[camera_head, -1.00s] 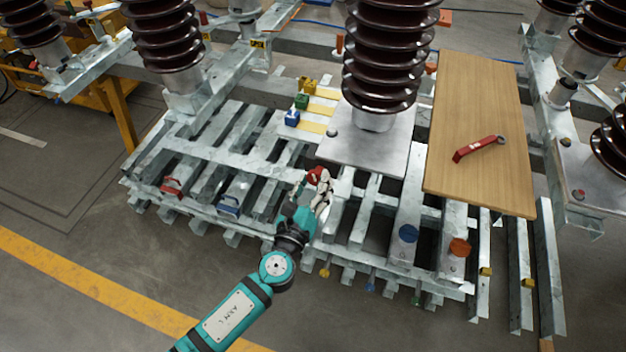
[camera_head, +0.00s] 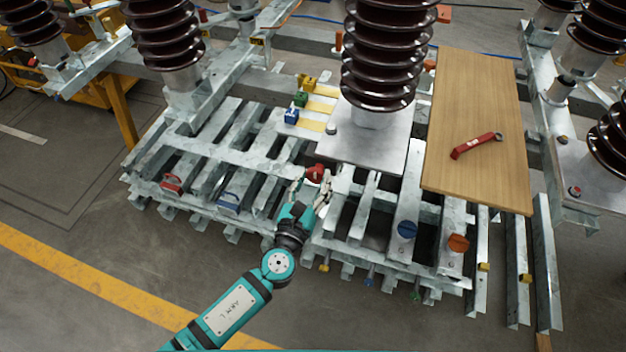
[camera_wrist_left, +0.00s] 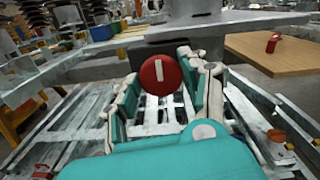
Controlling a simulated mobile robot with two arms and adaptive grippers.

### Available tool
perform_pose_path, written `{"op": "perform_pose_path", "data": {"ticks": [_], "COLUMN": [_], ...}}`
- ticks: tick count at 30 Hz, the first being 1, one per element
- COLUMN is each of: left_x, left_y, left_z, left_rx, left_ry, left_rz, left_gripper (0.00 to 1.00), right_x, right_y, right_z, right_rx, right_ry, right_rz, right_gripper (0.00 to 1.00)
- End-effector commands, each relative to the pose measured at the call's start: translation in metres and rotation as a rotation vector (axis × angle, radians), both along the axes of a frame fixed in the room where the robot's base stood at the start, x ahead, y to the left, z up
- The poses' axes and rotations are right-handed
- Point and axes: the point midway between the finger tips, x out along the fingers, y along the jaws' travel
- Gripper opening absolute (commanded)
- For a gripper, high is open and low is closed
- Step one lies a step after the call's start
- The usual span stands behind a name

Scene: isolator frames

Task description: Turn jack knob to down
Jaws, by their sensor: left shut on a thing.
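The jack knob (camera_head: 315,172) is a round red knob at the front edge of the metal frame, below the large middle insulator. In the left wrist view the red knob (camera_wrist_left: 160,74) faces me, with a short white mark that stands nearly upright. My left gripper (camera_head: 313,188) reaches it from the front left, one finger on each side. In the wrist view the left gripper (camera_wrist_left: 163,88) is shut on the knob; the exact finger contact is hard to see. My right gripper is not in view.
A wooden board (camera_head: 470,120) with a red-handled tool (camera_head: 476,146) lies to the right. Blue (camera_head: 407,230) and orange (camera_head: 458,243) knobs sit on the frame's front right. Small blue, green and yellow blocks (camera_head: 291,116) stand behind. Open floor lies in front.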

Motion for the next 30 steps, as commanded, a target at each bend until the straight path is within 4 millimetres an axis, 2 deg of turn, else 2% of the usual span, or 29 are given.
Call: {"op": "perform_pose_path", "data": {"ticks": [1,6,17,20,30], "left_x": [0.0,0.0,-0.006,-0.02,-0.087], "left_y": [0.0,0.0,0.002,0.006,0.028], "left_z": [-0.001,-0.001,-0.001,-0.002,-0.001], "left_rx": [0.002,0.001,0.001,0.0,0.002], "left_ry": [0.001,0.0,0.002,0.004,0.003], "left_rz": [-0.001,-0.001,0.0,-0.002,-0.002], "left_gripper": [0.47,0.69,0.69,0.69,0.69], "right_x": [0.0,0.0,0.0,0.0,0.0], "right_y": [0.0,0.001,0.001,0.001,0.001], "right_z": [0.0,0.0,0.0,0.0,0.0], "right_rx": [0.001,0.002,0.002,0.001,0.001], "right_ry": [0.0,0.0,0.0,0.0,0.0], "right_rz": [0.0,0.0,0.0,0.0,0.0], "right_gripper": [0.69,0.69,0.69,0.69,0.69]}}
